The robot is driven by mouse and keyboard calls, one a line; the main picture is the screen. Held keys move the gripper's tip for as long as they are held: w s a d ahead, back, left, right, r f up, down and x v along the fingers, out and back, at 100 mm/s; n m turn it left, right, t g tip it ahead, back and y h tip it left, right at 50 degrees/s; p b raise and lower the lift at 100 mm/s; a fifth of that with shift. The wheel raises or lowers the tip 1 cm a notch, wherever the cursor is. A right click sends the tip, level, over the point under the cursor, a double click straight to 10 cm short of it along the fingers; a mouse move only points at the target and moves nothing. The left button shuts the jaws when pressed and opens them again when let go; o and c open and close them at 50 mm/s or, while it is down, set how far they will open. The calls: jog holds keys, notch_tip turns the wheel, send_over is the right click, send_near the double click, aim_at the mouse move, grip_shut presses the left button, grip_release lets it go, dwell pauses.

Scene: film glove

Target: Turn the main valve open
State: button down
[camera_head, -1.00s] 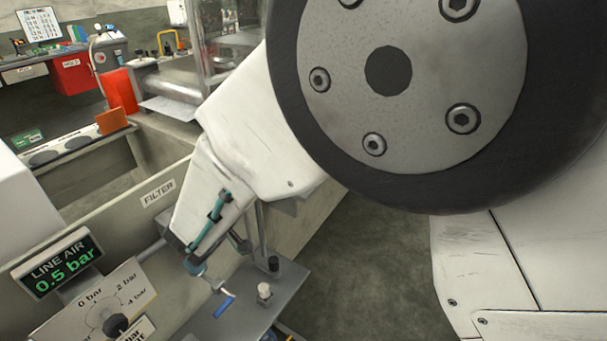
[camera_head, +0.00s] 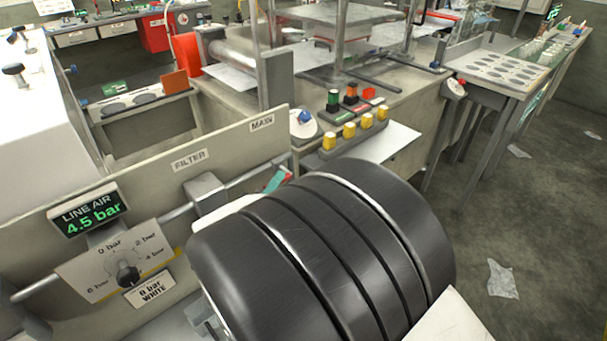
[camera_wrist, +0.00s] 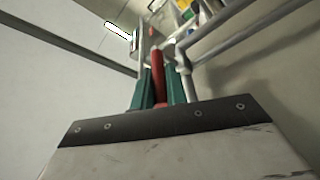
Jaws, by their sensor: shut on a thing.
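The red handle (camera_wrist: 157,60) of a valve stands between the teal fingers of my gripper (camera_wrist: 159,88) in the wrist view. My gripper is shut on it. In the head view a teal part of my gripper (camera_head: 277,180) shows at the pipe under the MAIN label (camera_head: 262,122). My dark arm joint hides most of the gripper and the lower valve area there. The line air display (camera_head: 88,215) reads 4.5 bar. How far the handle is turned is hard to tell.
A pipe runs along the panel past the FILTER label (camera_head: 189,160) and a grey block (camera_head: 206,194). A black regulator knob (camera_head: 128,274) sits on a bar scale at left. Behind are yellow buttons (camera_head: 349,130) and a blue knob (camera_head: 305,116). Open floor lies at right.

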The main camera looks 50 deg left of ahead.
jog(key=shift+f, duration=0.15)
jog(key=c, duration=1.4)
grip_release()
jog(key=v, duration=0.7)
jog(key=shift+s+d, duration=0.15)
jog(key=shift+s, duration=0.15)
